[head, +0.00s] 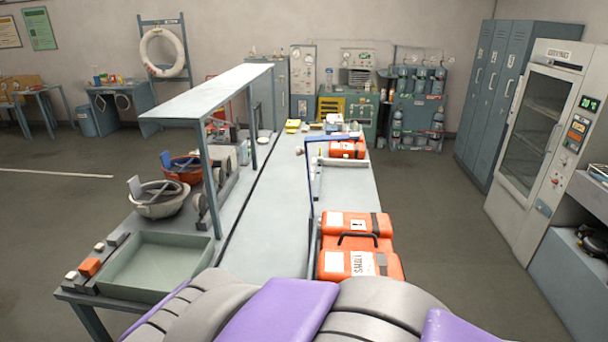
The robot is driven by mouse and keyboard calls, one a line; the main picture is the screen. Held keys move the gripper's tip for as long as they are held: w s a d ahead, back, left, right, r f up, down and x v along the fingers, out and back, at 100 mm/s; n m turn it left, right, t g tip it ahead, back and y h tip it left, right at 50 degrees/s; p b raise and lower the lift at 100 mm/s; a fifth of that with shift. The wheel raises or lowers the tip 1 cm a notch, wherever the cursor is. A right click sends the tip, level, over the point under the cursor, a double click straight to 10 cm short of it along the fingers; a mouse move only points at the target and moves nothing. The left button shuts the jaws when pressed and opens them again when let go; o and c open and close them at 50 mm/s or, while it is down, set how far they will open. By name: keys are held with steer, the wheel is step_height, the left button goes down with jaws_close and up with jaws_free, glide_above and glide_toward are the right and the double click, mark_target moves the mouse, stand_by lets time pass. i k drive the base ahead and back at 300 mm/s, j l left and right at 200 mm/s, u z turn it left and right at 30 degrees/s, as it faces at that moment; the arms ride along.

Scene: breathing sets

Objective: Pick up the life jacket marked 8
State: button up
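Two orange packs that look like life jackets lie on the long workbench (275,235) just ahead, right of the middle. The nearer orange pack (388,268) has a white label with dark lettering, too small to read surely. The orange pack behind it (346,242) has white labels with dark marks and a black handle near its front. Another orange pack (346,148) lies at the far end of the bench. I cannot make out a clear 8 on any of them. Large grey and purple parts of my own body fill the bottom edge. My gripper is not in view.
A raised shelf (215,90) runs along the bench's left side, with a grey bowl (158,203) and an empty tray (152,268) below. A thin blue frame (309,170) stands beside the orange packs. Cabinets (545,125) line the right; floor between is clear.

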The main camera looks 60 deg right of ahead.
mark_target(355, 244)
steer(key=i+z, duration=0.15)
steer(key=z, duration=0.35)
steer(key=i+j+z, duration=0.1)
steer(key=z, duration=0.4)
steer(key=i+j+z, duration=0.15)
steer(key=z, duration=0.35)
steer(key=i+j+z, duration=0.2)
steer(key=z, duration=0.3)
steer(key=i+j+z, duration=0.15)
steer(key=z, duration=0.2)
steer(key=i+j+z, duration=0.15)
steer(key=j+z, duration=0.2)
